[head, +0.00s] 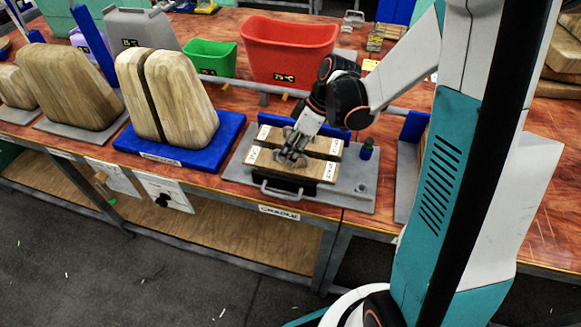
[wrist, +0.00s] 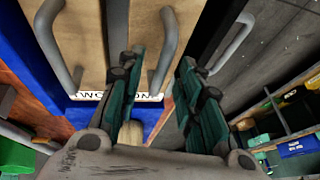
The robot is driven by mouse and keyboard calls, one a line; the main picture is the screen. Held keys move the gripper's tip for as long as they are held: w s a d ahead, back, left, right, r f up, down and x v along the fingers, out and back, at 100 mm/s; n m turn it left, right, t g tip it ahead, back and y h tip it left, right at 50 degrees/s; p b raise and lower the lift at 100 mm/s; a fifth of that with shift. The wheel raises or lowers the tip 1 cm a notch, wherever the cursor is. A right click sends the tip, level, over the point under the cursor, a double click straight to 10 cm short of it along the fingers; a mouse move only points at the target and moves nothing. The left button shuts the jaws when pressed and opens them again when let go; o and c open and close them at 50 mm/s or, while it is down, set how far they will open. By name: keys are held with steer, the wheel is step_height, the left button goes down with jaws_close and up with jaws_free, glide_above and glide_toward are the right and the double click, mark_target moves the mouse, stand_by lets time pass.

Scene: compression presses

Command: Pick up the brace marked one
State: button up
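Two wooden braces with white end labels lie side by side on a grey plate (head: 235,172): a front one (head: 318,170) and a rear one (head: 322,146). The labels are too small to read in the head view. My gripper (head: 292,156) is low over the braces, pointing down. In the wrist view its dark green fingers (wrist: 163,62) are apart. A grey handle (wrist: 168,35) on wood shows between and beyond the fingertips; contact cannot be told. A second handle (wrist: 47,38) is to the left. A partly hidden white label (wrist: 92,96) reads "TWO".
A tall wooden split form (head: 190,100) stands on a blue base (head: 225,130) to the left. A red bin (head: 290,50) and a green bin (head: 208,56) are behind. A grey bar handle (head: 282,194) is at the plate's front.

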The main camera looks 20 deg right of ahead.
steer(key=shift+f+b, duration=0.25)
steer(key=shift+b, duration=0.05)
steer(key=shift+c, duration=0.5)
jaws_close()
